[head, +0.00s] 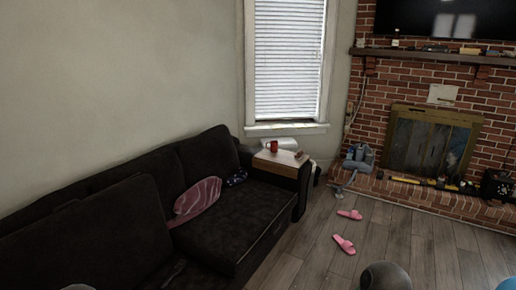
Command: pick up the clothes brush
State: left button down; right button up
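I cannot make out the clothes brush for certain. A small brownish item (301,156) lies near the right edge of the sofa-side surface (280,157), beside a red mug (273,146); it is too small to tell whether it is the brush. Neither of my grippers is in view.
A dark sofa (235,215) with a pink striped cushion (198,198) runs along the left wall. Two pink slippers (344,244) lie on the wooden floor (395,235). A brick fireplace (432,140) stands at right, with several items on its hearth. A dark round object (385,277) is at the bottom edge.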

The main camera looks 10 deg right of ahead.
aim_at(300, 154)
jog(key=i+l+z, duration=0.3)
jog(key=i, duration=0.3)
jog(key=i+l+z, duration=0.35)
jog(key=i, duration=0.25)
jog(key=i+z, duration=0.3)
jog(key=i, duration=0.35)
